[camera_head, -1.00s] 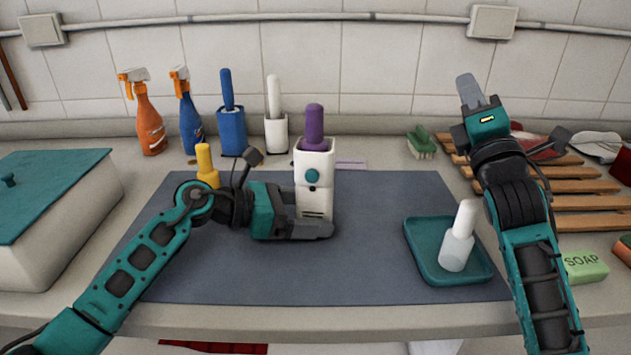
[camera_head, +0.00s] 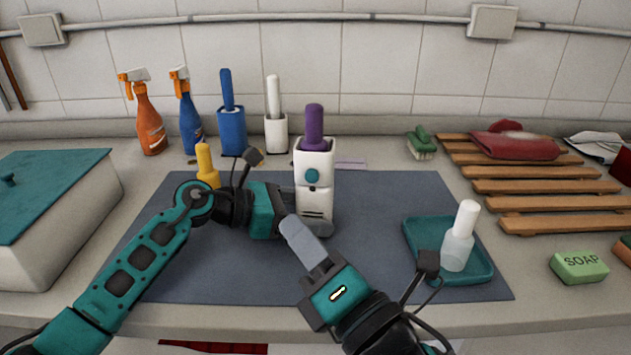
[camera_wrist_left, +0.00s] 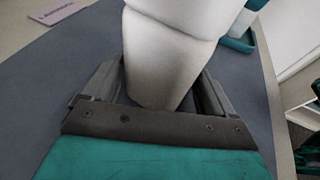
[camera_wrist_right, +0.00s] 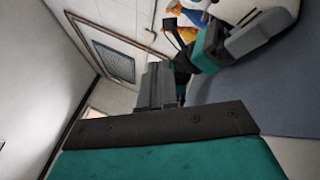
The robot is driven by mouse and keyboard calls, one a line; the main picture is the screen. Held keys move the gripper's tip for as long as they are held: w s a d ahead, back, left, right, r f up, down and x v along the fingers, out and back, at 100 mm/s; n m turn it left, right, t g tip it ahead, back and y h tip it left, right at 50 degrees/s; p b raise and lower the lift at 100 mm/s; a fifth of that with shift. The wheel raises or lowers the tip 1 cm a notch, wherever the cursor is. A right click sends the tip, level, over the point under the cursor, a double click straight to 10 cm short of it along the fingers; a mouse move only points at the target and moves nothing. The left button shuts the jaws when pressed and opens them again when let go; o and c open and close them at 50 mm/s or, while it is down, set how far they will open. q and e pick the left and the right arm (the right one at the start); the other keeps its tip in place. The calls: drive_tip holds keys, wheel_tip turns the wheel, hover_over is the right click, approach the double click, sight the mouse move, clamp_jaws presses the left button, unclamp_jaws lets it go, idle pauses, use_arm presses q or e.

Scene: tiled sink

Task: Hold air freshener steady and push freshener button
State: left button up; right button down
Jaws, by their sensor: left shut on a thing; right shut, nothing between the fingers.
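The white air freshener (camera_head: 313,193) stands upright on the dark mat, with a round teal button (camera_head: 312,176) on its front and a purple-handled piece (camera_head: 314,127) behind or above its top. My left gripper (camera_head: 305,222) is shut around its lower body; the white body shows between the fingers in the left wrist view (camera_wrist_left: 160,75). My right gripper (camera_head: 300,240) is shut and empty, in front of and below the button, its tip overlapping the left gripper in the head view. I cannot tell whether they touch. In the right wrist view the shut fingers (camera_wrist_right: 155,85) point toward my left arm.
A teal tray (camera_head: 415,240) with a white bottle (camera_head: 460,238) sits at the mat's right. Spray bottles (camera_head: 150,125) and upright brushes (camera_head: 231,130) stand behind. A white box with teal lid (camera_head: 60,180) is left; a wooden rack (camera_head: 545,187) and soap (camera_head: 580,266) are right.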

sight(314, 192)
drive_tip(key=shift+w+d, duration=0.2)
drive_tip(key=shift+w, duration=1.2)
drive_tip(key=shift+w+d, duration=0.25)
drive_tip(key=shift+w, duration=1.15)
drive_tip(key=shift+w+d, duration=0.2)
drive_tip(key=shift+w, duration=1.2)
drive_tip(key=shift+w, duration=0.45)
drive_tip(key=shift+s, duration=0.5)
drive_tip(key=shift+s+a, duration=0.25)
drive_tip(key=shift+s, duration=1.25)
drive_tip(key=shift+s+a, duration=0.2)
drive_tip(key=shift+s, duration=1.25)
